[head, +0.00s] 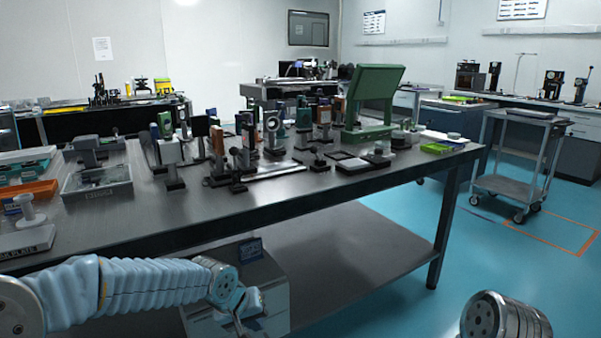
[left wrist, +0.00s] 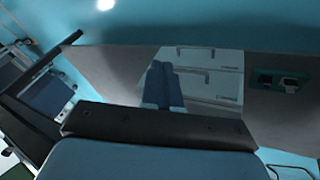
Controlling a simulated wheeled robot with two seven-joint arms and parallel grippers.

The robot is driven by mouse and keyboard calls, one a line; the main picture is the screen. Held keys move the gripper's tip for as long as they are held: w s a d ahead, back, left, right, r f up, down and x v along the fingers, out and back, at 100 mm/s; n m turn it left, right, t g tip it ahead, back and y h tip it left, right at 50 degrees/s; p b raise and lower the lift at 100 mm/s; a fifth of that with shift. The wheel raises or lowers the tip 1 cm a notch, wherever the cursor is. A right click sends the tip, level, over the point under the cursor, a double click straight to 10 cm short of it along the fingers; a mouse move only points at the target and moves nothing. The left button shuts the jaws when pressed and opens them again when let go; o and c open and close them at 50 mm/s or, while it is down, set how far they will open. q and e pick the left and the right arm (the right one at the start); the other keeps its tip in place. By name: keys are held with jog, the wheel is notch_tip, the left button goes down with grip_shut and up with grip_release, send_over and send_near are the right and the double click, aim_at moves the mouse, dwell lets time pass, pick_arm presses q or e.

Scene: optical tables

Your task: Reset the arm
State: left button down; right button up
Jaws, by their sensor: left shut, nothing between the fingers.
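My left arm (head: 130,285), in a ribbed pale blue sleeve, reaches in from the left at the bottom of the head view, in front of the long optical table (head: 330,190) and below its top. My left gripper (head: 250,318) is at the arm's end, low in front of a drawer cabinet. In the left wrist view its blue fingers (left wrist: 161,85) are together with nothing between them. A metal joint of mine (head: 503,318) shows at the bottom right of the head view; my right gripper is out of view.
The tabletop holds many optical mounts (head: 245,150), a green panel (head: 372,95) and trays (head: 97,182) at the left. Beneath it are a drawer cabinet (head: 275,290) and a grey lower shelf (head: 350,270). A trolley (head: 515,160) stands at the right. The blue floor (head: 400,305) between is clear.

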pick_arm(q)
jog(key=s+d+f+g+h, duration=0.1)
jog(key=s+f, duration=0.2)
jog(key=f, duration=0.4)
jog(key=s+f+g, duration=0.1)
jog(key=s+f, duration=0.1)
jog(key=f, duration=0.4)
jog(key=s+a+f+g, duration=0.1)
jog(key=s+f, duration=1.6)
jog(key=s, duration=0.1)
jog(key=shift+s+a+f+g, duration=0.2)
jog(key=shift+s+f+g, duration=0.1)
jog(key=shift+f+g, duration=0.1)
jog(key=shift+r, duration=0.1)
